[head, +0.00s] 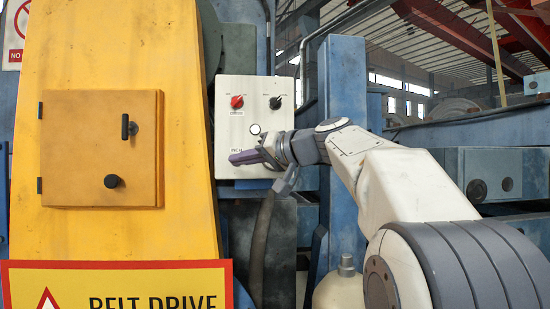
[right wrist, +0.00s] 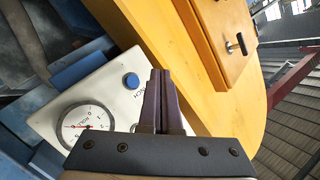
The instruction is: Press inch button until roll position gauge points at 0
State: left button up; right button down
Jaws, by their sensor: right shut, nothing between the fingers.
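The inch button is a blue round button (right wrist: 131,80) on a pale control box (head: 225,115), with its lettering beside it in the right wrist view. The roll gauge (right wrist: 88,122) is a white dial near it. Its red needle points to the left of that picture; the numerals are too small to read surely. In the head view my right gripper hides the button and gauge. My right gripper (head: 238,158) is shut and empty in front of the box's lower part. Its fingertips (right wrist: 160,72) lie right of the button in the wrist view, apart from it. My left gripper is out of view.
The box also carries a red knob (head: 236,102), a black knob (head: 275,103) and a small pale round fitting (head: 255,129). A yellow housing with a handled door (head: 75,145) stands at left. A blue post (head: 347,90) stands right of the box.

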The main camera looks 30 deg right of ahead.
dwell(0.3)
jog(key=s+a+f+n+g+b, duration=0.15)
jog(key=s+a+f+g, duration=0.3)
jog(key=a+f, duration=0.65)
jog(key=s+a+f+n+g, duration=0.2)
jog(key=s+a+f+g, duration=0.45)
jog(key=f, duration=0.85)
jog(key=s+a+f+n+g+h+b, duration=0.15)
jog(key=s+a+f, duration=0.35)
jog(key=s+f, duration=0.65)
jog(key=s+d+f+n+g+h, duration=0.2)
jog(key=s+d+f+n+h, duration=0.2)
jog(key=s+f, duration=0.7)
jog(key=shift+s+d+f+n, duration=0.15)
jog(key=shift+s+f+n, duration=0.25)
jog(key=shift+f, duration=0.15)
jog(key=shift+h, duration=0.25)
